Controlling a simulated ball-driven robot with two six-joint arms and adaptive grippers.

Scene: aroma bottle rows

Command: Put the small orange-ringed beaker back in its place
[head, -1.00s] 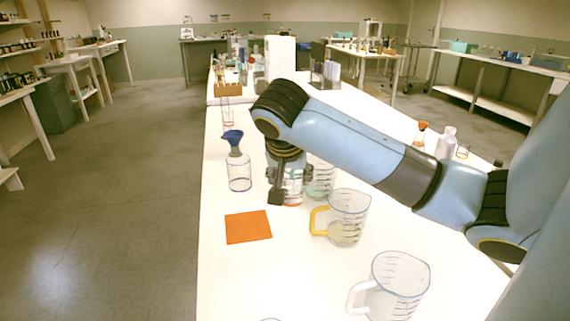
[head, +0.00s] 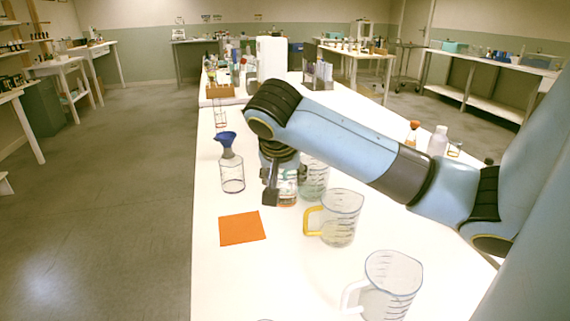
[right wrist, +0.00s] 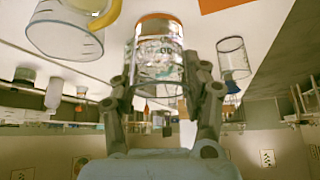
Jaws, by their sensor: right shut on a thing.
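The small orange-ringed beaker (head: 288,192) is clear glass with an orange band at its base. My right gripper (head: 283,184) is shut on it, with the arm reaching across the white table (head: 285,268). In the right wrist view the beaker (right wrist: 157,50) sits between the two fingers of the gripper (right wrist: 160,80), its orange base toward the tabletop. I cannot tell whether the base touches the table. A flat orange square (head: 242,228) lies on the table in front and to the left of the beaker, with nothing on it. My left gripper is not in view.
A beaker (head: 232,178) with a blue funnel stands left of the gripper. A large clear beaker (head: 315,180) stands close behind on the right. A yellow-handled jug (head: 341,222) and a white-handled jug (head: 390,286) stand nearer.

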